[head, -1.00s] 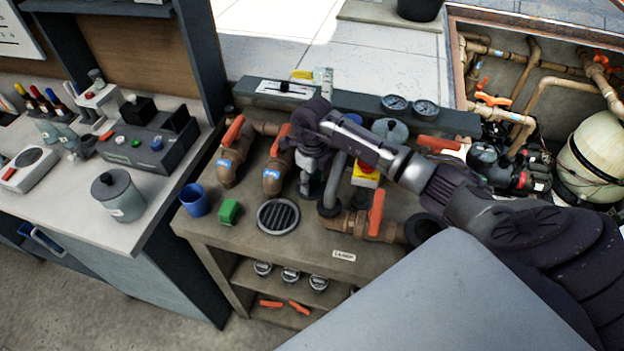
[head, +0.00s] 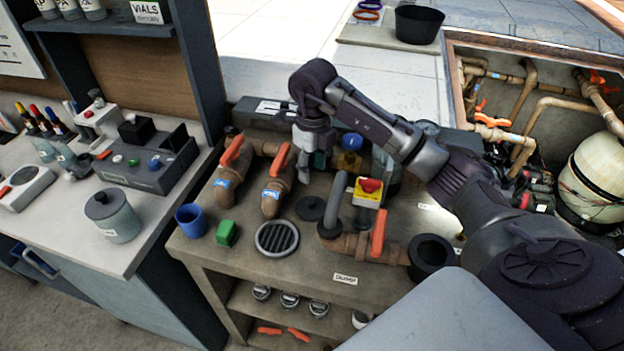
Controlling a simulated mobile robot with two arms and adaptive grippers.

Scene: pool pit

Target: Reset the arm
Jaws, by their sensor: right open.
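My right arm (head: 385,130) reaches in from the lower right over the workbench (head: 200,248). My right gripper (head: 303,172) hangs from its end, pointing down beside the two orange-handled pipe valves. It is open and I see nothing held in it. The fingertips are small and partly blend with the pipes behind. My left gripper is out of view.
The bench holds an orange-handled valve (head: 228,175), a yellow box with a red button (head: 369,191), a round drain grate (head: 277,239), a blue cup (head: 191,220) and a green block (head: 227,233). A counter (head: 50,225) stands left; a pit with pipes (head: 535,100) lies right.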

